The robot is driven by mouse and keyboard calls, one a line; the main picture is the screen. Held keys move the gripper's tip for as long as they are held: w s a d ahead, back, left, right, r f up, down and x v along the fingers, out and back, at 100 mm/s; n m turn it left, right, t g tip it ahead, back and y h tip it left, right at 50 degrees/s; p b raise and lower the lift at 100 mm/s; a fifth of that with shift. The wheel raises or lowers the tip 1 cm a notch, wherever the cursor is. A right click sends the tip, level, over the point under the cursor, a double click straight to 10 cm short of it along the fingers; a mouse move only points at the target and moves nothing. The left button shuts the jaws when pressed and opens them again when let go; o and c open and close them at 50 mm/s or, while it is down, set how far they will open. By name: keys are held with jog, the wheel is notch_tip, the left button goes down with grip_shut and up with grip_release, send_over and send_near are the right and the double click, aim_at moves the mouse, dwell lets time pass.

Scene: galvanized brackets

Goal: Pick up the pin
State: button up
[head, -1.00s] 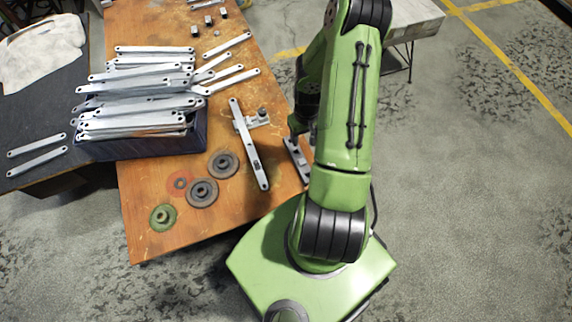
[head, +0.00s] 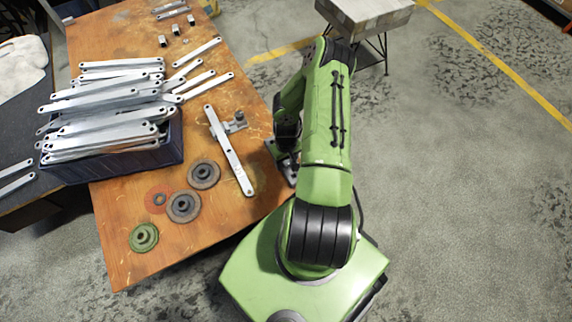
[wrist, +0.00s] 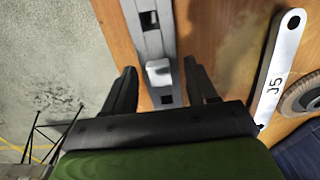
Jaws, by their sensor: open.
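The pin (wrist: 158,72) appears to be the small pale metal block in the wrist view. It stands up from a grey slotted metal bar (wrist: 150,42) with square holes. My gripper (wrist: 160,69) is open, one dark finger on each side of the bar and pin, with a visible gap on both sides. I cannot tell how far the fingertips are above the table. In the head view, the dark fixture (head: 271,148) lies at the table's right edge, partly behind my arm. The pin and my fingertips are hidden there.
A long flat bracket (head: 230,150) lies left of the fixture, near a small metal clamp-like part (head: 236,122). Several round discs (head: 184,206) lie nearby. A dark blue bin (head: 112,169) piled with brackets stands further left. A stool-like stand (head: 366,17) is beyond the table.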

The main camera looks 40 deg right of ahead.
jog(key=shift+r, duration=0.1)
grip_shut()
jog(key=shift+r, duration=0.1)
